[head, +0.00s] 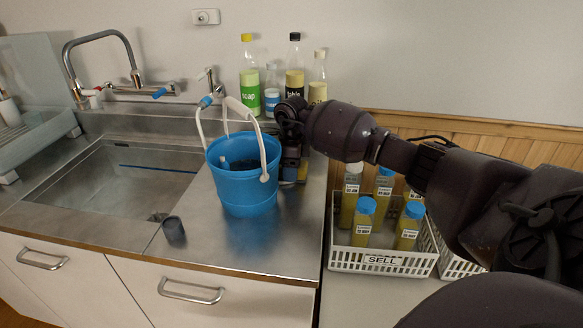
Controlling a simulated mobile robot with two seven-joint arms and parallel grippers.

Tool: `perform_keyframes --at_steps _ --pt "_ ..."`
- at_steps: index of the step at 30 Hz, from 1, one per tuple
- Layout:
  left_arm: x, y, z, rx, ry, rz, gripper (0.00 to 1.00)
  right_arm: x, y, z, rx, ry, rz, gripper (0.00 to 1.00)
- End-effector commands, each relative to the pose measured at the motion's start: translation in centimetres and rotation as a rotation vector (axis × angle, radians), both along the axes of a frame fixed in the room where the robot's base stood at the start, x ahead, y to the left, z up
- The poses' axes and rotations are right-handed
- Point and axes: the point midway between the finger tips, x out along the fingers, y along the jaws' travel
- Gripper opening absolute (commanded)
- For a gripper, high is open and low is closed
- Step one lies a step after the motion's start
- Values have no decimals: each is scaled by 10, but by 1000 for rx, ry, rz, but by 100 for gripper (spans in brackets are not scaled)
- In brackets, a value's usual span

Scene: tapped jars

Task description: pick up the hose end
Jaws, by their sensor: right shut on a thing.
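A blue bucket (243,190) stands on the steel counter right of the sink, with dark contents inside. Its pale handle (263,150) stands up over the rim. A thin white tube (225,122) runs down into the bucket, and a small blue-teal piece (206,101) shows at the top left of the handle; I cannot tell whether this is the hose end. My right gripper (290,155) is lowered just right of and behind the bucket. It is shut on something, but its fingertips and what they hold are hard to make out. My left gripper is not in view.
Bottles (249,85) stand behind the bucket along the wall. A white crate (383,262) of blue-capped bottles sits to the right, under my right arm. A dark cup (174,230) stands near the counter's front edge. A tap (208,76) is behind the bucket.

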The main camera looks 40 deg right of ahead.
Motion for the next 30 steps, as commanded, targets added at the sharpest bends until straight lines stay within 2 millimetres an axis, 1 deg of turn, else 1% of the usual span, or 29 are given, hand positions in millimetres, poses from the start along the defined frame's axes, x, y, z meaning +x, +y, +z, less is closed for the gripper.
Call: perform_keyframes --at_steps 3,4,8,16,20,23,30 --pt "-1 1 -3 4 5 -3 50 0 0 -5 -1 2 0 31" --pt "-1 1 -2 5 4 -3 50 0 0 -4 -1 2 0 62" --pt "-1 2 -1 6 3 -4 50 0 0 -3 -1 1 0 82" --pt "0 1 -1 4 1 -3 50 0 0 -2 0 0 0 83" --pt "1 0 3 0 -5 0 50 0 0 6 0 -3 0 83" --pt "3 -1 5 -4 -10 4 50 1 0 19 -2 -4 0 83" --pt "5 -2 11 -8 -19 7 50 0 0 66 -3 -5 1 83"
